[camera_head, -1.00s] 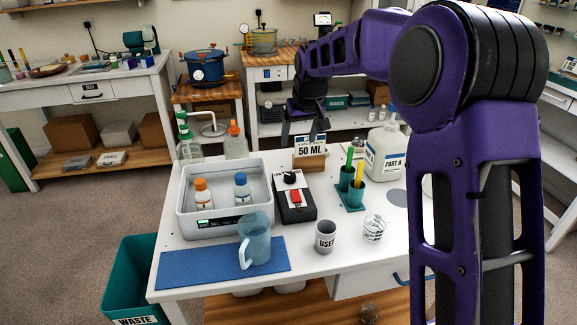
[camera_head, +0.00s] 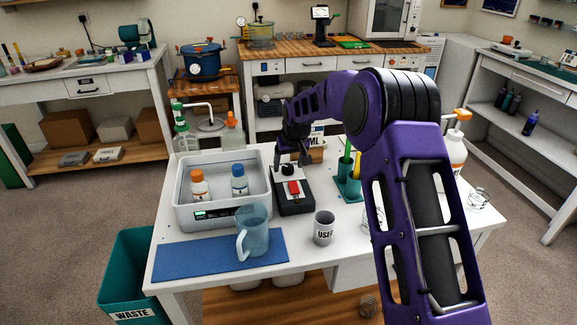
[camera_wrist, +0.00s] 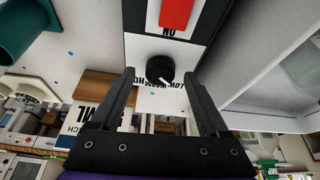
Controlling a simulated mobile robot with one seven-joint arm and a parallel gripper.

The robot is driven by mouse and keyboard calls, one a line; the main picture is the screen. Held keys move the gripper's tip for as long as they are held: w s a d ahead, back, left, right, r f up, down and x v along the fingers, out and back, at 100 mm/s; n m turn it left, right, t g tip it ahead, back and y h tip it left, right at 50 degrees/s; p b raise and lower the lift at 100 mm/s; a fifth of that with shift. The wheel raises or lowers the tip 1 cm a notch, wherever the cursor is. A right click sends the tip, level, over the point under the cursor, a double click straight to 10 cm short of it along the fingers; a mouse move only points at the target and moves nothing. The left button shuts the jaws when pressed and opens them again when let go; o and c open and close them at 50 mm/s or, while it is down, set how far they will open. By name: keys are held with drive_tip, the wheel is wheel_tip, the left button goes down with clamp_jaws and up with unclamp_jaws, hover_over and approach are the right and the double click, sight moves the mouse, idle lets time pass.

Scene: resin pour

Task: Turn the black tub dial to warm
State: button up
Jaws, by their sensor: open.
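The control box (camera_head: 295,204) is black with a red switch (camera_head: 294,188) and stands on the white table, right of the grey tub (camera_head: 222,216). Its black dial (camera_head: 288,169) sits behind the switch. In the wrist view the dial (camera_wrist: 160,68) has a white pointer line aimed down and right, toward partly hidden lettering. My gripper (camera_head: 291,163) is open, just above and behind the dial. In the wrist view my two fingers (camera_wrist: 158,90) stand on either side of the dial, apart from it. Two bottles with orange and blue caps stand in the tub.
A clear pitcher (camera_head: 253,232) stands on the blue mat (camera_head: 190,258) in front of the tub. A "USED" cup (camera_head: 323,228) and green holders with pens (camera_head: 350,186) stand right of the box. A 50 ML sign (camera_head: 316,142) is close behind my gripper.

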drive_tip(key=shift+w+f, duration=0.15)
drive_tip(key=shift+f, duration=0.15)
clamp_jaws()
idle(0.3)
drive_tip(key=shift+a, duration=0.1)
drive_tip(key=m+h, duration=0.1)
drive_tip(key=m, duration=0.1)
drive_tip(key=m+b, duration=0.1)
drive_tip(key=m, duration=0.1)
drive_tip(key=shift+a+m+h, duration=0.2)
drive_tip(key=shift+m+h, duration=0.2)
drive_tip(key=shift+a+m+h+p, duration=0.1)
drive_tip(key=shift+m+h+p, duration=0.65)
drive_tip(key=shift+m, duration=1.75)
drive_tip(key=shift+h+b, duration=0.25)
drive_tip(key=shift+b, duration=0.05)
